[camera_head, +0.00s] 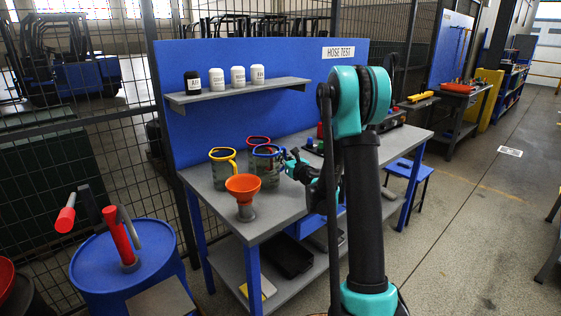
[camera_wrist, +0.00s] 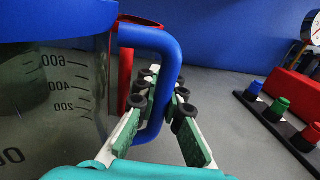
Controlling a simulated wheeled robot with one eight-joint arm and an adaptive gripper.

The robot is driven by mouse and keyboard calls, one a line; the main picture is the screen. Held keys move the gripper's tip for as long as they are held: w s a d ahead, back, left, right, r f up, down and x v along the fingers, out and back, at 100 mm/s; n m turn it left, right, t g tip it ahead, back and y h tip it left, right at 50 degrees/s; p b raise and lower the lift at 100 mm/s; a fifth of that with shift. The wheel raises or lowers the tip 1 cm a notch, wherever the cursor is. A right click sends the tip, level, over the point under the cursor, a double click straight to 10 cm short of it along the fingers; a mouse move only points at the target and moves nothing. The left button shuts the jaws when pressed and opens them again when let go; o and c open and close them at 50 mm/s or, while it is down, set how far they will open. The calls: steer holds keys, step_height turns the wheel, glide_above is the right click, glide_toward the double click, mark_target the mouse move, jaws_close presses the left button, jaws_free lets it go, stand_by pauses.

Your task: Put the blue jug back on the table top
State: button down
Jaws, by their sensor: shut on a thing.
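The blue jug (camera_head: 266,151) is a clear measuring jug with a blue rim and handle, over the grey table top (camera_head: 230,208) in the head view. In the wrist view the jug (camera_wrist: 50,100) fills the left side, upright, with its scale marks showing. My gripper (camera_head: 288,158) is at the jug's right side. In the wrist view my gripper (camera_wrist: 160,105) has its green fingers on both sides of the blue handle (camera_wrist: 172,75), shut on it. The jug's base is hard to see, so I cannot tell whether it touches the table.
A yellow-rimmed jug (camera_head: 222,154) and a red-rimmed jug (camera_head: 257,139) stand close by. An orange funnel (camera_head: 243,184) stands in front. A shelf (camera_head: 240,92) with several small bottles hangs on the blue back panel (camera_head: 300,65). Coloured fittings (camera_wrist: 282,105) lie to the right.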

steer(key=shift+f, duration=1.1)
steer(key=c, duration=1.9)
jaws_free()
